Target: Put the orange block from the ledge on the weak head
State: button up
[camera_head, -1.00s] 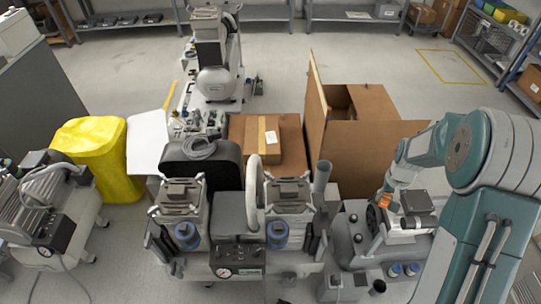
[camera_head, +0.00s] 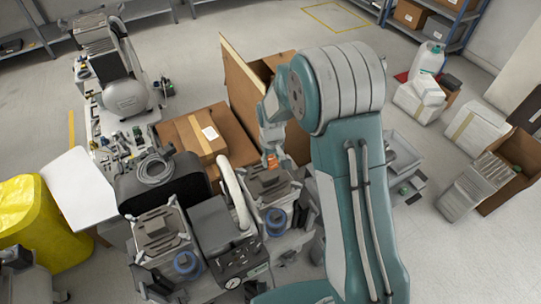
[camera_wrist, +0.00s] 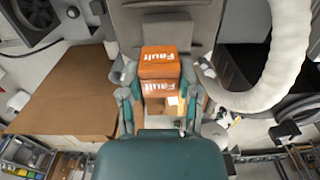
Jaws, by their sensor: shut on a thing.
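The orange block (camera_head: 272,161), marked "Fault", shows clearly in the wrist view (camera_wrist: 160,66) between the fingers. My gripper (camera_head: 269,150) is shut on it; in the wrist view my gripper (camera_wrist: 160,90) has one finger on each side. The block is at the right compressor head (camera_head: 268,184), by its far edge in the head view. I cannot tell whether it touches the head. The left compressor head (camera_head: 160,232) is bare of orange. No marking shows which head is weak. The ledge cannot be made out.
A pale curved hose (camera_head: 234,195) rises between the two heads, close beside my gripper in the wrist view (camera_wrist: 275,75). A cardboard box (camera_head: 203,138) and a tall open carton (camera_head: 240,85) stand behind. A yellow bag (camera_head: 30,222) is at the left.

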aim_at(268, 175)
jog(key=f, duration=0.1)
jog(key=a+f, duration=0.1)
jog(key=f, duration=0.1)
jog(key=shift+a+f, duration=0.3)
jog(key=shift+a, duration=0.1)
jog(key=shift+d+f, duration=0.25)
jog(key=shift+d, duration=0.3)
jog(key=shift+a, duration=0.3)
jog(key=shift+d, duration=0.25)
jog(key=shift+a, duration=0.2)
